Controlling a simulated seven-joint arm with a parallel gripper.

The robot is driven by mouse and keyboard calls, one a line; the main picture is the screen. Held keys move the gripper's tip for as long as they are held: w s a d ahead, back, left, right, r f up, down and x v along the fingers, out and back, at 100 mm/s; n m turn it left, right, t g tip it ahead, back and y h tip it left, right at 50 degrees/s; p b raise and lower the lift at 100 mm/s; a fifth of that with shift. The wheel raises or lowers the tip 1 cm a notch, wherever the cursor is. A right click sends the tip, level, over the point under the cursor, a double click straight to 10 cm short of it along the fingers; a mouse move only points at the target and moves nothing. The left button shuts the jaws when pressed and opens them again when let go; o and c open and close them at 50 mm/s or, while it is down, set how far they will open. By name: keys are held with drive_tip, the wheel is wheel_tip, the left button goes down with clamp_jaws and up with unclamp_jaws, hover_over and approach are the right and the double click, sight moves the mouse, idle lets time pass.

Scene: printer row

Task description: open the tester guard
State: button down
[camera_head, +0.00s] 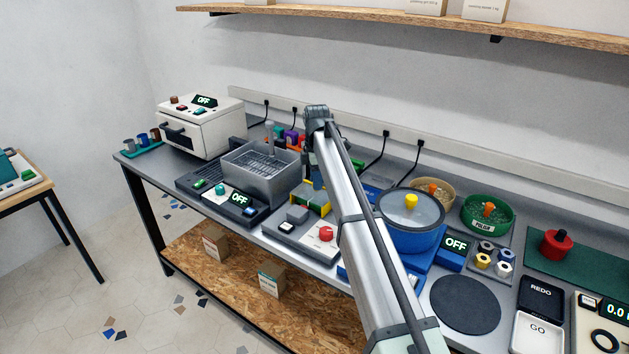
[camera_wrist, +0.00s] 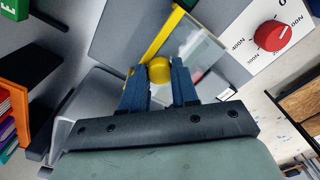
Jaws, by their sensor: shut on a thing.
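The tester (camera_head: 297,236) stands on the bench near its front edge, with a red dial (camera_head: 326,233) on its front panel. The red dial also shows at the upper right of the wrist view (camera_wrist: 270,36), ringed by force marks. The guard is a clear pane (camera_wrist: 203,58) with a yellow edge bar (camera_wrist: 163,32) and a round yellow knob (camera_wrist: 159,70). My gripper (camera_wrist: 159,80) is shut on the yellow knob, one dark blue finger on either side. In the head view my arm hides the gripper and much of the guard; whether the guard is tilted is unclear.
A grey sink-like basin (camera_head: 262,172) stands left of the tester. A blue round tub (camera_head: 408,232) with a clear lid stands right of my arm. An orange and dark bin (camera_wrist: 28,78) is at the wrist view's left. A wooden shelf (camera_head: 390,20) runs above the bench.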

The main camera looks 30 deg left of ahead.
drive_tip(key=w, duration=0.7)
drive_tip(key=shift+w, duration=0.15)
drive_tip(key=c, duration=0.8)
unclamp_jaws()
drive_tip(key=shift+c, duration=0.2)
wheel_tip(320, 180, up, 14)
drive_tip(key=shift+f, duration=0.1)
